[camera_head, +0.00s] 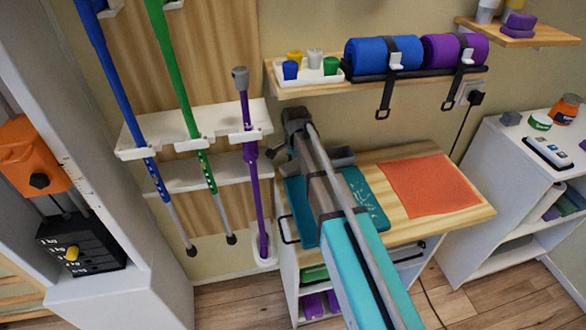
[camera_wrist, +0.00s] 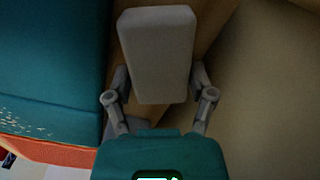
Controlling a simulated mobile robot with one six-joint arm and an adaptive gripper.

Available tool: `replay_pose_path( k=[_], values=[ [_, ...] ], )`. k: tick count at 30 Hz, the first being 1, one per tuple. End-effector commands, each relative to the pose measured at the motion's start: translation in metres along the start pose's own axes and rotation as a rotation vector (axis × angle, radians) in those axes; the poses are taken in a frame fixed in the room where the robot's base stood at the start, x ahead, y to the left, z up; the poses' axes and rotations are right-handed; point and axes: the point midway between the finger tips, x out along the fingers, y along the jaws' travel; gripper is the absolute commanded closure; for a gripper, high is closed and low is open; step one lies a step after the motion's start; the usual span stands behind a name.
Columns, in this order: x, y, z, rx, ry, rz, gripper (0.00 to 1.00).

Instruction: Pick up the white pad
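The white pad (camera_wrist: 158,50) is a pale, rounded block seen in the wrist view. My gripper (camera_wrist: 159,72) has its two grey fingers spread, one on each side of the pad's near part. The fingers stand very close to its sides; I see no clear pressing contact. The far part of the pad reaches beyond the fingertips. In the head view my arm hides the pad.
A teal item with pale marks (camera_head: 365,197) lies on the wooden tabletop (camera_head: 470,212); it fills the left of the wrist view (camera_wrist: 45,60). An orange mat (camera_head: 415,187) lies to its right. A shelf with blue (camera_head: 368,57) and purple rolls (camera_head: 440,48) hangs above.

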Motion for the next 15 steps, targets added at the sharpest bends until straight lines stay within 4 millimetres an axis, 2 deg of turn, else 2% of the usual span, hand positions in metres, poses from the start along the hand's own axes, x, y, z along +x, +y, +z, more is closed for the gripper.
replay_pose_path(
  k=[1,3,15],
  values=[
    [0.0,0.0,0.0,0.0,0.0,0.0,0.69],
    [0.0,0.0,0.0,0.0,0.0,0.0,0.77],
    [-0.0047,0.0002,-0.0004,0.001,0.0,0.0,0.77]
  ],
)
